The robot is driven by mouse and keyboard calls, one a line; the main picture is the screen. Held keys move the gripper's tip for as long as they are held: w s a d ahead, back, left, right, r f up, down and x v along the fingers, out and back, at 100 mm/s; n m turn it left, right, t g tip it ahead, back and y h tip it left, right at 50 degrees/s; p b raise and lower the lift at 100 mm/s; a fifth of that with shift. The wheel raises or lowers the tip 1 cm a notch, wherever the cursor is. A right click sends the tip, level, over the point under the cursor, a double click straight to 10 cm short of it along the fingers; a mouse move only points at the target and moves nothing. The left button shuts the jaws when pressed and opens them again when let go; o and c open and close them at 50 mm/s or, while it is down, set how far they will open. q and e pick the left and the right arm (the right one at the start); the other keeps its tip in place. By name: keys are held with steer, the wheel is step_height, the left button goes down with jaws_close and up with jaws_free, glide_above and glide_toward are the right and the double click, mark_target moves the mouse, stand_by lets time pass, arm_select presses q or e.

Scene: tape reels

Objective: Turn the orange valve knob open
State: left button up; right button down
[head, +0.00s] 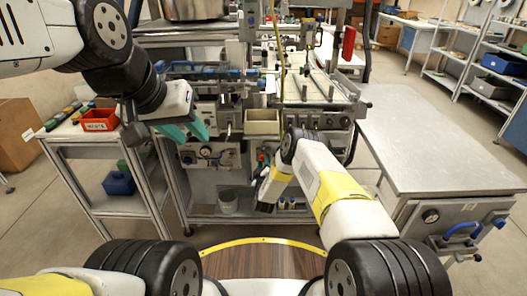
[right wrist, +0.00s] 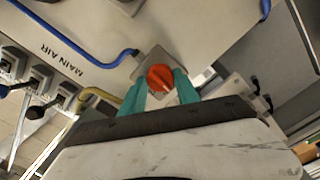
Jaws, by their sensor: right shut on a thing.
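The orange valve knob (right wrist: 161,77) sits on a light square plate on the machine panel in the right wrist view. My right gripper (right wrist: 160,86) has its two teal fingers on either side of the knob and is shut on it. In the head view the right arm reaches down to the front of the machine, and its own links hide the fingers and most of the knob. My left gripper (head: 197,134) is in the head view at the left, with teal fingers apart and empty, away from the knob.
A "MAIN AIR" label (right wrist: 80,62), blue hoses (right wrist: 90,60) and a yellow hose (right wrist: 97,95) lie close to the knob. A red bin (head: 100,120) stands on the left cart. A bare metal table (head: 440,140) is at the right.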

steer(key=m, duration=1.7)
steer(key=shift+m, duration=0.5)
steer(key=c, duration=0.9)
jaws_free()
steer(key=shift+s, duration=0.1)
